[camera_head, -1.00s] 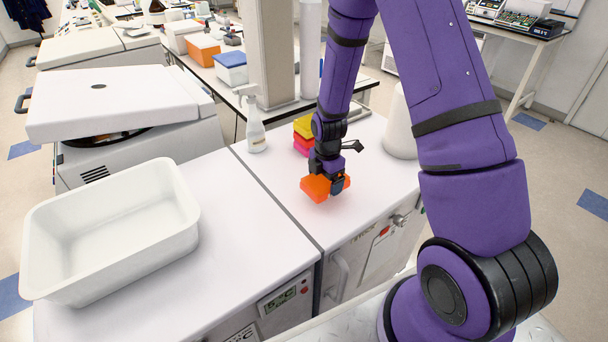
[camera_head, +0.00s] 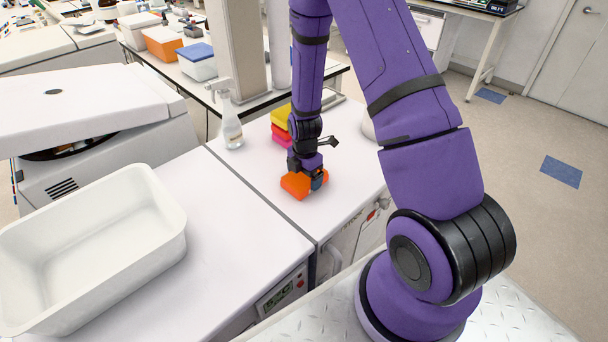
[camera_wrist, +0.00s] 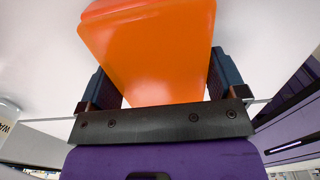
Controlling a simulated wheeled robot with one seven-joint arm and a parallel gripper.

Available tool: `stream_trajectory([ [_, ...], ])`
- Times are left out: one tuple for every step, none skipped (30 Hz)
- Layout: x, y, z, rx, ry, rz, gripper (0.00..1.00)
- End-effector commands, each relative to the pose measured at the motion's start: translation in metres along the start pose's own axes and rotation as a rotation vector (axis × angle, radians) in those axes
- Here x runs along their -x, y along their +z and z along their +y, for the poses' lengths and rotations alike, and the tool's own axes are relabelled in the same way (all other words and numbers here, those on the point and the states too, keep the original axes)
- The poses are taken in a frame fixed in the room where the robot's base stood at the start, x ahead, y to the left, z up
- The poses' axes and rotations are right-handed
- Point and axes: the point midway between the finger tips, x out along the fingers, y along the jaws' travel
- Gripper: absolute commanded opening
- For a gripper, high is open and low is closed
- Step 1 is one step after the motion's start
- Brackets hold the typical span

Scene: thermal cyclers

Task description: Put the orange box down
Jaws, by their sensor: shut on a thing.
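The orange box (camera_head: 295,184) is between the fingers of my gripper (camera_head: 306,180), at the white bench top (camera_head: 236,187) in the head view. In the wrist view the orange box (camera_wrist: 155,50) fills the space between the two dark fingers of my gripper (camera_wrist: 165,80), which is shut on it. The box is low over the right-hand bench top, close to its surface. I cannot tell whether its underside touches the surface. Part of the box is hidden by the gripper in the head view.
A stack of yellow and pink boxes (camera_head: 281,126) stands just behind my gripper. A spray bottle (camera_head: 230,122) stands to the left of the stack. A white tub (camera_head: 95,245) sits on the left bench top. The bench is clear between tub and box.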

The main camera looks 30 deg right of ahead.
Motion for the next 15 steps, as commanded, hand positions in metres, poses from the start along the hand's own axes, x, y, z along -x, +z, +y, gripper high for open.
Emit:
stream_trajectory([
  [0.000, 0.000, 0.000, 0.000, 0.000, 0.000, 0.97],
  [0.000, 0.000, 0.000, 0.000, 0.000, 0.000, 1.00],
  [0.000, 0.000, 0.000, 0.000, 0.000, 0.000, 1.00],
  [0.000, 0.000, 0.000, 0.000, 0.000, 0.000, 1.00],
  [0.000, 0.000, 0.000, 0.000, 0.000, 0.000, 1.00],
  [0.000, 0.000, 0.000, 0.000, 0.000, 0.000, 1.00],
  [0.000, 0.000, 0.000, 0.000, 0.000, 0.000, 1.00],
  [0.000, 0.000, 0.000, 0.000, 0.000, 0.000, 1.00],
  [0.001, 0.000, 0.000, 0.000, 0.000, 0.000, 1.00],
  [0.002, 0.000, 0.000, 0.000, 0.001, 0.000, 1.00],
  [0.003, 0.000, 0.000, 0.000, 0.001, 0.000, 1.00],
  [0.006, 0.000, 0.000, 0.000, 0.001, 0.000, 1.00],
  [0.008, 0.000, 0.001, 0.000, 0.002, 0.000, 1.00],
  [0.011, 0.000, 0.001, 0.000, 0.002, 0.000, 1.00],
  [0.017, 0.000, 0.001, 0.001, 0.003, 0.000, 1.00],
])
